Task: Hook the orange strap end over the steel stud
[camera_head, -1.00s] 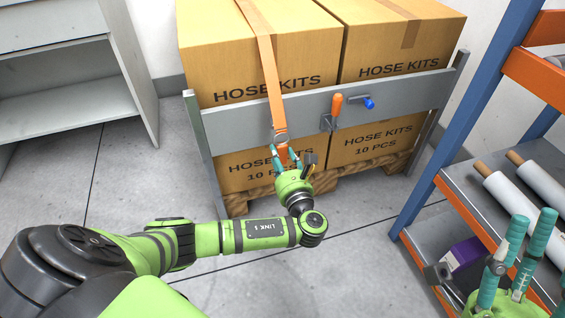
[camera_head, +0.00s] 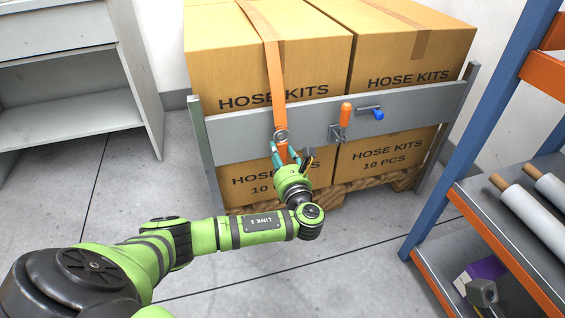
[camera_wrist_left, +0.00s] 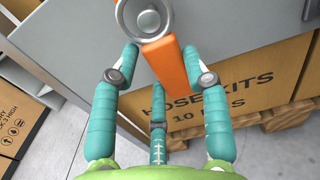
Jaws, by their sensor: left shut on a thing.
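The orange strap (camera_head: 273,70) runs down over the left carton to the grey rail. A steel ring (camera_wrist_left: 143,18) shows at its lower end, with an orange tab (camera_wrist_left: 166,62) below it. A round steel face, seemingly the stud (camera_wrist_left: 149,18), shows inside the ring. I cannot tell how deep the ring sits around it. My left gripper (camera_head: 283,150) is at the rail's lower edge, its teal fingers on both sides of the tab, shut on the strap end. In the left wrist view the left gripper (camera_wrist_left: 160,75) is just below the ring. My right gripper is out of view.
The grey rail (camera_head: 235,135) crosses the stacked cartons (camera_head: 270,180). An orange-handled lever (camera_head: 345,114) and a blue-ended part (camera_head: 378,114) stick out right of the strap. A blue and orange rack (camera_head: 440,180) stands right; a grey cabinet (camera_head: 75,70) stands left.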

